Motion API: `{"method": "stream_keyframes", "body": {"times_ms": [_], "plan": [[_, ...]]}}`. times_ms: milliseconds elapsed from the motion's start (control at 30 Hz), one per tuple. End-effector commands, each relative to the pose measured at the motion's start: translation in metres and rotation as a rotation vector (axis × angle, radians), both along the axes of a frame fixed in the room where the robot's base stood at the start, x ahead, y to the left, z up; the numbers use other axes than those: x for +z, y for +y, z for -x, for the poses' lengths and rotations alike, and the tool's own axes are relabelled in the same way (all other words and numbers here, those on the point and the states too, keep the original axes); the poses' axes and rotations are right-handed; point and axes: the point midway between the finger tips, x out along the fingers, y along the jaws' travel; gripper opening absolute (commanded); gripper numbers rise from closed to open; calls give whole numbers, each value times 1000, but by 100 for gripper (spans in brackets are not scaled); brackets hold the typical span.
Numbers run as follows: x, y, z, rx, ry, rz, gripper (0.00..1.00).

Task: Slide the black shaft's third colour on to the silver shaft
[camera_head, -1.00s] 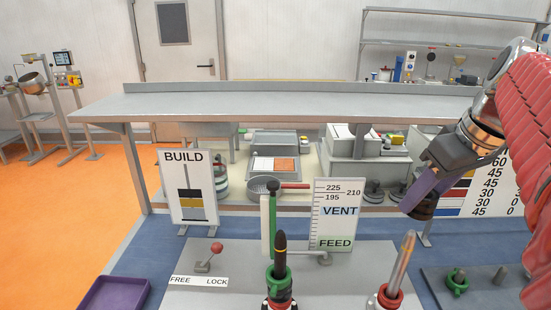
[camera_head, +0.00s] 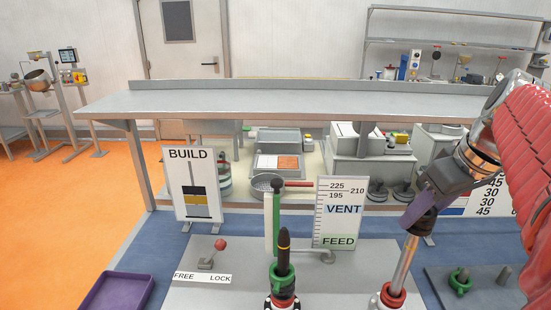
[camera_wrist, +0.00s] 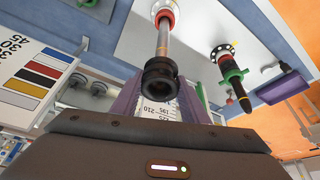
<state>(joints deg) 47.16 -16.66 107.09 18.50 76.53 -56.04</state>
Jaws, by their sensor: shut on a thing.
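My gripper (camera_head: 428,205) is shut on a black ring-shaped element (camera_wrist: 160,78), which shows as a dark end below the jaws in the head view (camera_head: 422,222). The element is at the top of the silver shaft (camera_head: 405,262), roughly in line with it. The silver shaft also shows behind the element in the wrist view (camera_wrist: 163,42). I cannot tell whether the shaft tip has entered the bore. The silver shaft rises from a red collar (camera_head: 392,296). The black shaft (camera_head: 283,248) stands upright to the left, with a green clamp (camera_head: 282,272) around it.
The BUILD card (camera_head: 190,185) shows black and yellow bands on a shaft. A white VENT/FEED scale (camera_head: 341,212) stands behind the shafts. A red-knobbed lever (camera_head: 220,244) and a purple tray (camera_head: 116,290) are at left. A green clamp (camera_head: 459,281) lies right.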

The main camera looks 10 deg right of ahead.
Motion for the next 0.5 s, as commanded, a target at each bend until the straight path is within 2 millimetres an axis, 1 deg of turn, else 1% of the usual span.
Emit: {"method": "stream_keyframes", "body": {"times_ms": [500], "plan": [[-21,0,0,0,-1,1,9]]}}
